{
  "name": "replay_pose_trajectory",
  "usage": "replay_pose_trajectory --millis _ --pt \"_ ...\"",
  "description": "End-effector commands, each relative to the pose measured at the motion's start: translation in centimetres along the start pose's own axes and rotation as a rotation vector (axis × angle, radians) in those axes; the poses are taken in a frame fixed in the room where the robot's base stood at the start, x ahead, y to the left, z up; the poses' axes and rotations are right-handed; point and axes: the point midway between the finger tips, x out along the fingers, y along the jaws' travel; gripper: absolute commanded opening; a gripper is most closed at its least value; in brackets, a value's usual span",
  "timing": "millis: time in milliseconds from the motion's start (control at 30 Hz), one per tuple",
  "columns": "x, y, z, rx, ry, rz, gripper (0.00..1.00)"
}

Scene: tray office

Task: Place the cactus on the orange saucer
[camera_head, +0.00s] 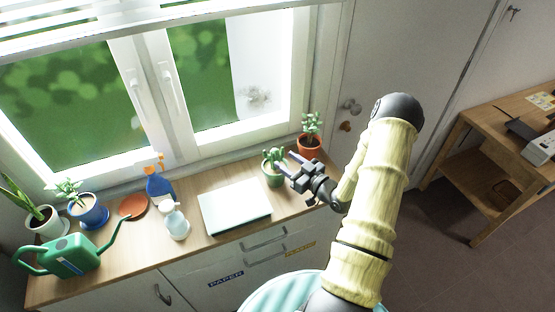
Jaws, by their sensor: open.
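The cactus (274,156) looks like the light green, branching plant in a green pot (273,178), upright near the back right of the wooden counter. My gripper (287,164) is open, its fingers pointing left at the right side of this pot. I cannot tell whether the fingers touch the pot or reach around it. The orange saucer (133,206) lies flat and empty on the left part of the counter, between the blue-potted plant and the blue spray bottle.
A closed pale laptop (234,206) lies mid-counter. A blue spray bottle (158,182), a clear spray bottle (176,222) and a green watering can (70,256) crowd the saucer. Potted plants stand at left (88,211) and beyond my gripper (310,146). The window (180,90) borders the back.

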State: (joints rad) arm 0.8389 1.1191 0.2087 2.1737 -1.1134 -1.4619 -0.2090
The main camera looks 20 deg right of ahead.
Motion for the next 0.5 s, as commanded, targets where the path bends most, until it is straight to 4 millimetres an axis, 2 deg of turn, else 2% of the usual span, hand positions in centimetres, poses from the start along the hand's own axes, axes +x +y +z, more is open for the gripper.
replay_pose_trajectory --millis 100,200,500 --pt "-2.2 0.1 0.3 0.000 0.000 0.004 0.48" --pt "-3.3 0.0 0.2 -0.001 0.000 0.001 0.48" --pt "-4.0 0.1 0.0 0.000 0.000 0.002 0.48"
